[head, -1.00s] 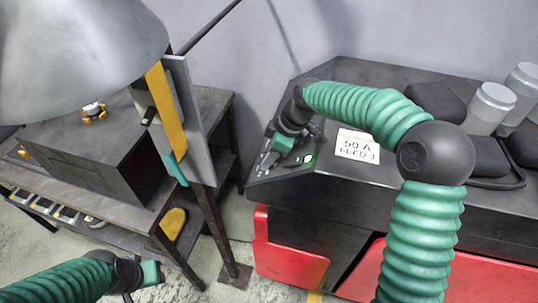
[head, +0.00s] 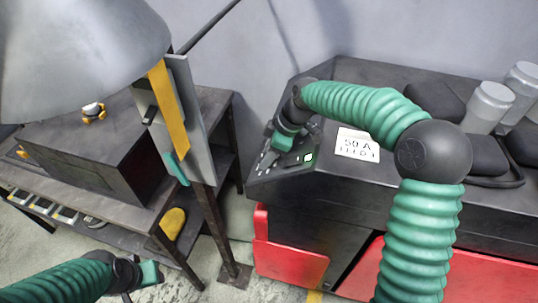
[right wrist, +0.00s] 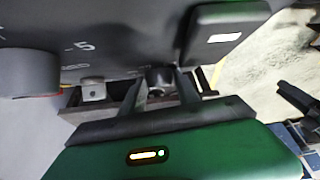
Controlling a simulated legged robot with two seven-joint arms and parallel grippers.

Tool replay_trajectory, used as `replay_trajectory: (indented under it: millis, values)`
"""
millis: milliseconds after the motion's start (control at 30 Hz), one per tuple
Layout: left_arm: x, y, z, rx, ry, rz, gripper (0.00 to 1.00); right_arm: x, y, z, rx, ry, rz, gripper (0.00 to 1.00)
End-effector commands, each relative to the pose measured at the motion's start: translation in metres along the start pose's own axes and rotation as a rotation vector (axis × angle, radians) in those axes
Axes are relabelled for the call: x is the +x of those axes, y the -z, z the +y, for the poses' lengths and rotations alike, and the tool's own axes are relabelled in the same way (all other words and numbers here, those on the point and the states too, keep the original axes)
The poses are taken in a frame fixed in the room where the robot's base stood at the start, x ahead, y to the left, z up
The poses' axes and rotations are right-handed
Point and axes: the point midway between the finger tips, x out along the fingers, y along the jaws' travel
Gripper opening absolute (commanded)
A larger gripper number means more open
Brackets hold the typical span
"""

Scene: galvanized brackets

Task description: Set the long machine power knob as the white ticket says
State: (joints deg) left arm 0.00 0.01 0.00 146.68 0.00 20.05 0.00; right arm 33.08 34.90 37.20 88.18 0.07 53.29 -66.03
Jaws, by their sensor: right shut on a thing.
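The white ticket (head: 357,144) lies on top of the long dark machine (head: 400,185). Its top line reads 50 A; the lower line is too blurred to read. My right gripper (head: 270,157) is at the control panel on the machine's left end. In the right wrist view its two fingers (right wrist: 158,88) are shut on a small dark round knob (right wrist: 160,77), partly hidden between them. A larger knob with a reddish rim (right wrist: 28,73) is left of it, near a printed 5. My left gripper (head: 138,277) is low at the left, away from the machine; its jaws are unclear.
A dark bench (head: 215,110) with shelves stands at the left, with a grey upright panel (head: 187,110) bearing a yellow strip. Red panels (head: 288,252) are low on the machine's front. Grey cylinders (head: 490,108) stand at the right. Floor shows between bench and machine.

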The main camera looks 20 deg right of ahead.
Motion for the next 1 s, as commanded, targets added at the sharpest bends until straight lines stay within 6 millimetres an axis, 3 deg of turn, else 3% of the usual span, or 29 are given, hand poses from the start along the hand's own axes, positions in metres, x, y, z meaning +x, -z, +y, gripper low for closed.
replay_trajectory:
  millis: [833,867,1000]
  values:
    - [0.0000,0.0000,0.0000,0.000,0.000,0.000,0.36,-0.0001,0.0068,-0.0003,-0.004,-0.004,0.011,0.00]
    - [0.0000,0.0000,0.0000,0.000,0.000,0.000,0.36,-0.0001,0.0069,-0.0004,-0.004,-0.004,0.011,0.40]
    - [0.0000,0.0000,0.0000,0.000,0.000,0.000,0.36,-0.0002,0.0050,-0.0003,-0.003,-0.003,0.008,0.58]
